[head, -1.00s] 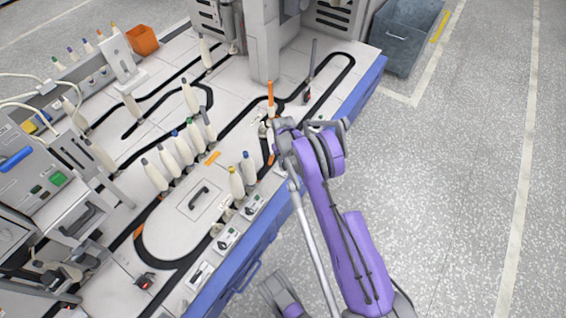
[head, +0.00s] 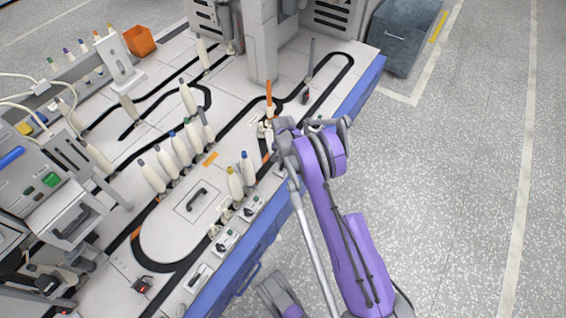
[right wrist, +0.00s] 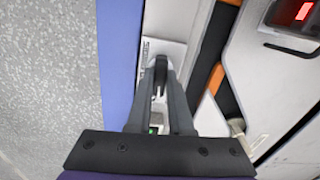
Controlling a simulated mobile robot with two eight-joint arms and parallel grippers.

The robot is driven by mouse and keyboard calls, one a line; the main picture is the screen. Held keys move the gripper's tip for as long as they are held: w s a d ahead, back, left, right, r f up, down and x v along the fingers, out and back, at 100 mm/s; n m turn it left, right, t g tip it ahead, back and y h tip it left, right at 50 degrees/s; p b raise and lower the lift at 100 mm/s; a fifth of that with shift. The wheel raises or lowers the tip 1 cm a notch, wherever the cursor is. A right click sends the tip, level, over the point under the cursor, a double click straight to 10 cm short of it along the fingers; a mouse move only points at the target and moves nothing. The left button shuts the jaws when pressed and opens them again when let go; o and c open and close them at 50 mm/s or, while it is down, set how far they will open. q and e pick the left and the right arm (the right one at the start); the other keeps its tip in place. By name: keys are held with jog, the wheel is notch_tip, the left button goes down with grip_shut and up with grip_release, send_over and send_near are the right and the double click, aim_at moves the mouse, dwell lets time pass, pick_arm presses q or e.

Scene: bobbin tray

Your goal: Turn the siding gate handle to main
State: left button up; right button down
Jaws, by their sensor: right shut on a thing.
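My right gripper (head: 288,158) is at the table's front edge in the head view, where its own links hide the fingertips and what they hold. In the right wrist view the gripper (right wrist: 162,88) is shut on a narrow black handle (right wrist: 160,72). The handle stands on a pale plate (right wrist: 170,50) with a small printed label, next to the blue table edge. The handle's base and a green patch are partly hidden between the fingers, so its exact setting is hard to read.
A black track (head: 235,125) with orange sections runs beside the handle. Cream bobbins (head: 180,148) stand in a row to the left. An orange post (head: 269,92) stands just behind my gripper. The floor at right is clear.

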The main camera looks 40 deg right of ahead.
jog(key=shift+m, duration=0.6)
jog(key=c, duration=0.8)
grip_release()
notch_tip(320, 180, up, 11)
jog(key=p, duration=0.2)
jog(key=shift+p, duration=0.35)
